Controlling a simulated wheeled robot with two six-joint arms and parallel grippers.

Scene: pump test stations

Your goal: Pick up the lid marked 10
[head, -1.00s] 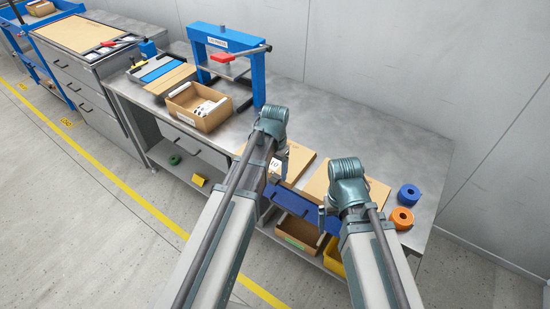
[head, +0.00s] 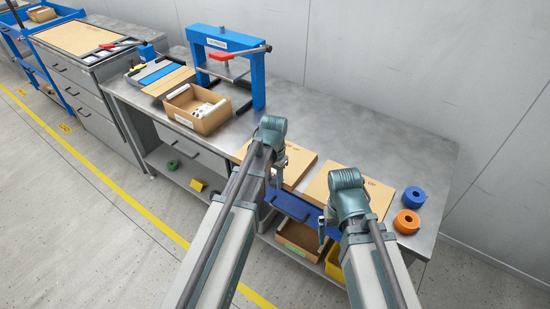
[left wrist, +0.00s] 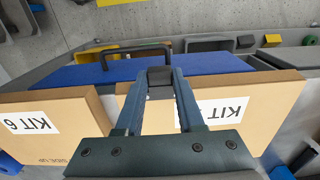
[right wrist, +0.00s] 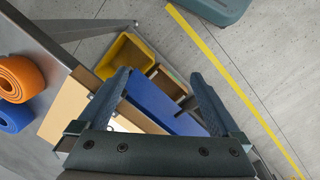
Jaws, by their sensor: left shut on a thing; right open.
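My left gripper (head: 270,188) is at the front of the bench, between the left cardboard kit box and the blue panel. In the left wrist view its fingers (left wrist: 160,82) close on a small dark block, with the blue panel (left wrist: 70,75) and its black handle (left wrist: 136,52) just beyond. No marking shows on the block. I cannot read a lid marked 10 in any view now; my left gripper and arm hide part of that area. My right gripper (right wrist: 165,100) is open and empty, above the blue panel and yellow bin.
Two kit boxes (head: 300,160) (head: 370,188) lie on the bench front; one reads KIT 6 (left wrist: 30,122). A blue roll (head: 413,196) and an orange roll (head: 406,222) stand at right. A blue press (head: 228,62) and open carton (head: 196,108) stand behind. The bench's back right is clear.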

